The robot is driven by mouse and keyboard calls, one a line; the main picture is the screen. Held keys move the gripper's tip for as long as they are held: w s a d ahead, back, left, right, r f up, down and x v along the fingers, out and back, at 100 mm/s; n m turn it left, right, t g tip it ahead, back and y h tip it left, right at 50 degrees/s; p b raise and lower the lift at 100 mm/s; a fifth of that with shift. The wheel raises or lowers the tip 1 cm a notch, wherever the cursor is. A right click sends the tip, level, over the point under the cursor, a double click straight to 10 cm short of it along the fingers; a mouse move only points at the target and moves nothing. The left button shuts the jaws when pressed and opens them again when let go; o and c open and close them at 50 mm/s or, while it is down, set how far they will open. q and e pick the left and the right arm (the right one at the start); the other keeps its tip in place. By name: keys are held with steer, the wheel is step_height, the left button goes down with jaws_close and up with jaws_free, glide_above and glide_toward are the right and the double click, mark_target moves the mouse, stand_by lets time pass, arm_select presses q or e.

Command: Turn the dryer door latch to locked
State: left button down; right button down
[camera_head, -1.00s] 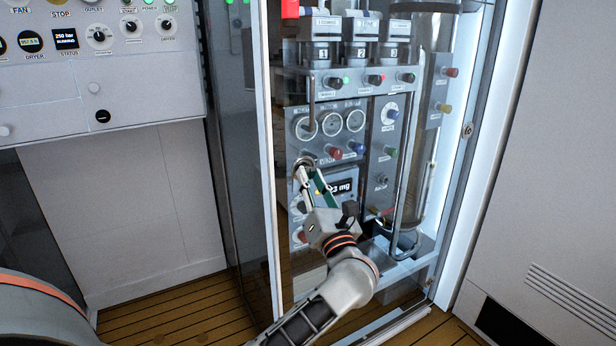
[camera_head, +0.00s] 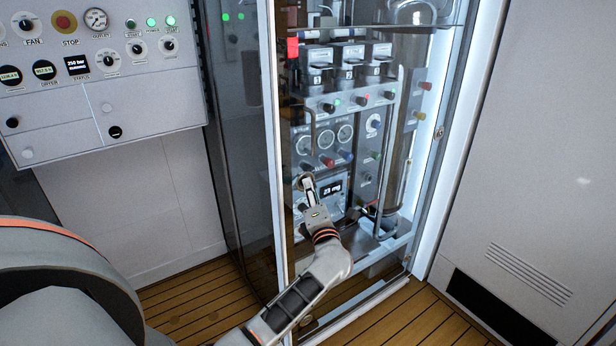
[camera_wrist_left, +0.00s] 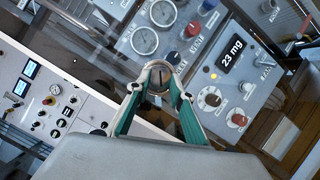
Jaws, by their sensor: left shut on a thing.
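The dryer door latch (camera_wrist_left: 160,76) is a small round metal knob with a dark slot across its face, near the left edge of the glass cabinet front. It also shows in the head view (camera_head: 304,181), small and partly covered. My left gripper (camera_head: 308,186) reaches it from below. In the left wrist view its two green-lined fingers (camera_wrist_left: 159,88) are shut on the latch from both sides. The slot runs roughly up and down in that view. I cannot read any locked or unlocked mark.
Behind the glass are gauges (camera_head: 344,133), coloured knobs and a "23 mg" display (camera_head: 332,187). The white door frame (camera_head: 271,150) stands just left of my gripper. A control panel (camera_head: 92,85) hangs at the left. Wooden floor (camera_head: 205,300) lies clear below.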

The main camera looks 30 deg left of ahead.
arm_select(q)
steer(key=shift+r+m+g+h+p, duration=0.15)
steer(key=shift+m+g+h+p, duration=0.55)
steer(key=shift+m, duration=0.95)
steer(key=shift+r+m+g+h+p, duration=0.1)
steer(key=shift+m+g+h+p, duration=0.3)
steer(key=shift+m+p, duration=0.9)
arm_select(e)
steer(key=shift+s+d+r+h+b, duration=0.2)
steer(key=shift+s+d+r, duration=0.15)
steer(key=shift+d, duration=0.2)
steer(key=shift+s+d+r+h+b, duration=0.2)
steer(key=shift+d+r, duration=0.15)
steer(key=shift+d, duration=0.2)
arm_select(q)
steer(key=shift+m, duration=0.55)
arm_select(e)
steer(key=shift+a, duration=0.1)
arm_select(q)
steer(key=c, duration=1.8)
jaws_free()
steer(key=shift+o, duration=0.2)
arm_select(e)
steer(key=shift+s, duration=0.1)
arm_select(q)
steer(key=v, duration=0.7)
steer(key=shift+d, duration=0.2)
